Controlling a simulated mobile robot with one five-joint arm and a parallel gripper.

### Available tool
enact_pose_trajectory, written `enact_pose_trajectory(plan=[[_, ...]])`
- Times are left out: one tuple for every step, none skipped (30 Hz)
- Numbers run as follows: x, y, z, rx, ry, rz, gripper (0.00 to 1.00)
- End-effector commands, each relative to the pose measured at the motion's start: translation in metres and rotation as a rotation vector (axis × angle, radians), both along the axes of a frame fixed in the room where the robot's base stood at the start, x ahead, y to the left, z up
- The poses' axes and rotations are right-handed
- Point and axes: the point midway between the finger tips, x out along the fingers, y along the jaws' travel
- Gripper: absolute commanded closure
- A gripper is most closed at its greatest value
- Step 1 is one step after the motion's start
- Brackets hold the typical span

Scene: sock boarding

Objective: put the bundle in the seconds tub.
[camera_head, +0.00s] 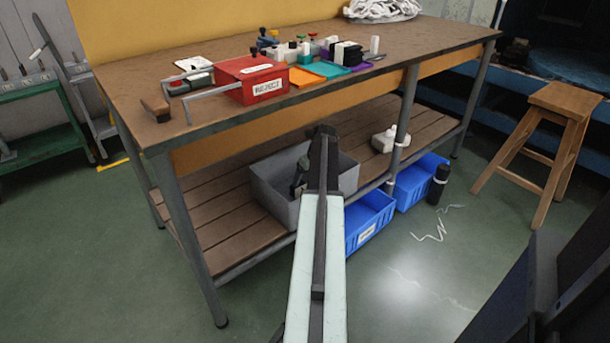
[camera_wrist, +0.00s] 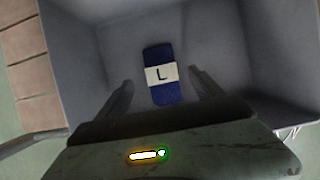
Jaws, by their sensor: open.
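A dark blue bundle (camera_wrist: 158,55) with a white band marked "L" lies on the floor of a grey tub (camera_wrist: 75,50) in the wrist view. My gripper (camera_wrist: 163,88) is open, its two fingers apart on either side of the bundle's near part in the picture; no contact shows. In the head view my gripper (camera_head: 299,186) reaches down into the grey tub (camera_head: 268,196) at the bench's lower shelf, and the bundle is hidden there. No name is readable on the grey tub.
Two blue tubs (camera_head: 354,222) (camera_head: 412,186) stand to the right of the grey one; the nearer has an unreadable label. The workbench (camera_head: 180,58) above holds a red REJECT box (camera_head: 250,80). A wooden stool (camera_head: 562,100) stands at the right. A black cylinder (camera_head: 438,184) stands by the tubs.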

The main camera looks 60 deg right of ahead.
Motion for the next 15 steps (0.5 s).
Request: enact_pose_trajectory(plan=[[-0.006,0.002,0.024,0.0,0.0,-0.001,0.22],[-0.008,0.003,0.031,0.0,0.0,-0.001,0.22],[-0.012,0.004,0.04,-0.001,0.0,-0.001,0.22],[-0.015,0.005,0.046,-0.001,0.0,-0.001,0.22],[-0.017,0.006,0.052,-0.001,0.0,-0.001,0.22],[-0.02,0.007,0.06,-0.001,0.0,-0.001,0.22],[-0.022,0.008,0.064,0.0,0.0,-0.001,0.22],[-0.024,0.008,0.068,0.0,0.0,-0.001,0.22],[-0.026,0.009,0.072,0.0,0.0,-0.001,0.22],[-0.027,0.009,0.074,0.0,0.0,-0.001,0.22],[-0.028,0.009,0.075,0.0,0.0,-0.001,0.22],[-0.029,0.009,0.076,0.0,-0.001,-0.001,0.22],[-0.03,0.009,0.076,0.0,0.0,-0.001,0.22],[-0.03,0.009,0.075,0.0,0.0,-0.001,0.22],[-0.03,0.009,0.075,0.0,0.0,-0.001,0.22]])
